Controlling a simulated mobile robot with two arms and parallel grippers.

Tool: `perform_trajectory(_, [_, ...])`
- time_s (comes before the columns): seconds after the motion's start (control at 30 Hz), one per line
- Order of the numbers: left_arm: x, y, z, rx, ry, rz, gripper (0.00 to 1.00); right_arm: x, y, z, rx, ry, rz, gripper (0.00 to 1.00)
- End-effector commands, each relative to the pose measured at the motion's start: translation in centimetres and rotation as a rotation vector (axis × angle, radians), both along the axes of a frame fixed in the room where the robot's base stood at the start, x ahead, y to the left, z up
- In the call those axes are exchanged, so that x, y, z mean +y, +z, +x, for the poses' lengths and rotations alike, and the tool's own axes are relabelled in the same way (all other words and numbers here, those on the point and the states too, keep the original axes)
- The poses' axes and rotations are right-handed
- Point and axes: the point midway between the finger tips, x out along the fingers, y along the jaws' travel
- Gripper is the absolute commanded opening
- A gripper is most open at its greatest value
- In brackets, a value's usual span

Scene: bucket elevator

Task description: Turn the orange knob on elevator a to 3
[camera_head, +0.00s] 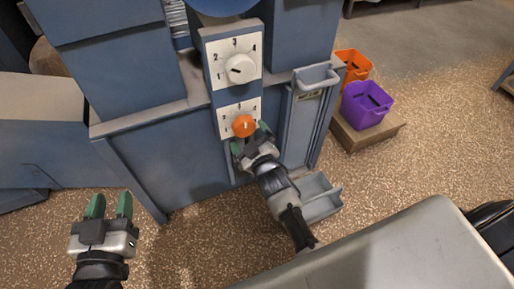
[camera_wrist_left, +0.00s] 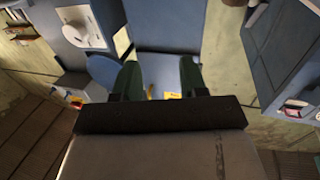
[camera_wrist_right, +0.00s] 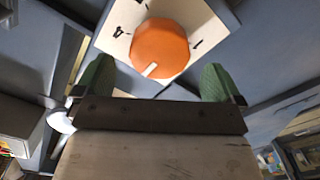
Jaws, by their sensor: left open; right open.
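The orange knob (camera_head: 244,126) sits on the lower white dial plate (camera_head: 227,113) on the front of the blue machine. It also shows in the right wrist view (camera_wrist_right: 160,49), with a white pointer mark on its rim towards the lower left. My right gripper (camera_head: 252,143) is open just below and in front of the knob, its green fingers on either side. In the right wrist view the fingers (camera_wrist_right: 155,82) stand apart and whether they touch the knob cannot be told. My left gripper (camera_head: 109,205) is open and empty, low at the left, away from the machine.
Above is a second dial plate with a white knob (camera_head: 240,68). A grey-blue chute (camera_head: 312,84) and an open tray (camera_head: 318,196) are right of the dials. An orange bucket (camera_head: 354,64) and a purple bucket (camera_head: 366,104) stand on a wooden platform (camera_head: 362,140). Speckled floor is clear beyond.

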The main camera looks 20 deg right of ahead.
Motion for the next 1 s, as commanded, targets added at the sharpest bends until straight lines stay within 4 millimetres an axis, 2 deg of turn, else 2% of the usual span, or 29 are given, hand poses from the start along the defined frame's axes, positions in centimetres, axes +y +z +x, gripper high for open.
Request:
perform_trajectory(0.03, [0.2, -0.5, -0.2, 0.061, 0.004, 0.016, 0.43, 0.0, 0.2, -1.1, 0.002, 0.0, 0.0, 0.98])
perform_trajectory(0.2, [0.9, -2.9, -0.9, 0.243, 0.017, 0.062, 0.43, -0.1, 0.2, -3.9, 0.002, 0.0, 0.0, 0.98])
perform_trajectory(0.4, [1.4, -4.5, -1.8, 0.373, 0.024, 0.093, 0.43, -0.2, 0.1, -6.0, 0.001, 0.0, 0.0, 0.98])
perform_trajectory(1.0, [1.5, -5.0, -2.1, 0.403, 0.026, 0.099, 0.43, -0.2, 0.0, -6.4, 0.0, 0.0, 0.0, 0.98])
